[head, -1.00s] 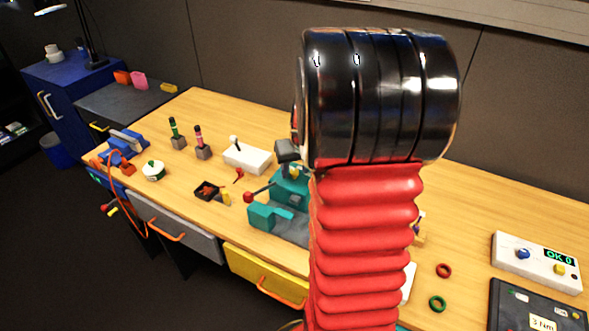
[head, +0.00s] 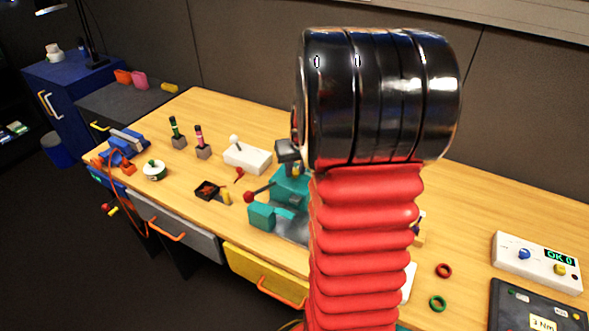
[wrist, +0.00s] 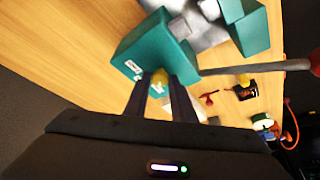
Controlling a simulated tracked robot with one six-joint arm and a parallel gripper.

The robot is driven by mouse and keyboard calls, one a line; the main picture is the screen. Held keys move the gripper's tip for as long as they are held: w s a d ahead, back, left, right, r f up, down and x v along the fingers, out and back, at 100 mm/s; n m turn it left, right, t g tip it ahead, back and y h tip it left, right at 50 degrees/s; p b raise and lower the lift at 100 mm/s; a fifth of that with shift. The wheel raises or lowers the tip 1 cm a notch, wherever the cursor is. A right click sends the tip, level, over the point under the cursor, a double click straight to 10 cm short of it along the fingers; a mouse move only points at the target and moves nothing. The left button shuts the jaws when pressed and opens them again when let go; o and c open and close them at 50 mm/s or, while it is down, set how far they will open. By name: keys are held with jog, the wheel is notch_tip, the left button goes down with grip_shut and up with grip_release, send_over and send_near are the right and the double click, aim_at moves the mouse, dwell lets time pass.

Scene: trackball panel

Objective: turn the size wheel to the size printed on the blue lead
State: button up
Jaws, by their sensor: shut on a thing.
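The teal machine (head: 263,215) stands on the bench, partly hidden behind my arm in the head view. In the wrist view, the teal block (wrist: 150,48) bears a small white label too small to read. A small yellow piece (wrist: 160,77), which looks like the size wheel, sits on its face. My gripper (wrist: 159,82) is shut on this yellow piece. In the head view, my gripper (head: 288,153) shows only in part, above the machine. I cannot make out the blue lead or its printed size in either view.
A lever with a red ball (head: 248,197) sticks out from the machine. A white joystick box (head: 247,157) and a black tray (head: 207,190) stand to its left. A white panel reading OK 0 (head: 536,262) and two rings (head: 443,270) lie at right.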

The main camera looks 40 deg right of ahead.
jog(key=shift+m, duration=0.5)
jog(key=shift+w+a+m+g+h, duration=0.1)
jog(key=shift+m+g+h, duration=0.65)
jog(key=shift+m, duration=1.15)
jog(key=shift+w+m+g+h, duration=0.1)
jog(key=shift+m+g+h, duration=0.25)
jog(key=shift+m, duration=0.8)
jog(key=shift+w+m+g+h, duration=0.1)
jog(key=shift+m+g, duration=0.3)
jog(key=shift+m, duration=0.75)
jog(key=m, duration=0.2)
jog(key=m+g, duration=0.1)
jog(key=m, duration=0.1)
jog(key=m+g, duration=0.1)
jog(key=shift+w+m, duration=0.25)
jog(key=shift+m, duration=0.15)
jog(key=m+g, duration=0.1)
jog(key=m, duration=0.1)
jog(key=m+g, duration=0.1)
jog(key=m, duration=0.1)
jog(key=shift+w+m+y, duration=0.1)
jog(key=shift+m+y, duration=0.2)
jog(key=shift+m, duration=0.1)
jog(key=o, duration=1.1)
jog(key=shift+c, duration=0.2)
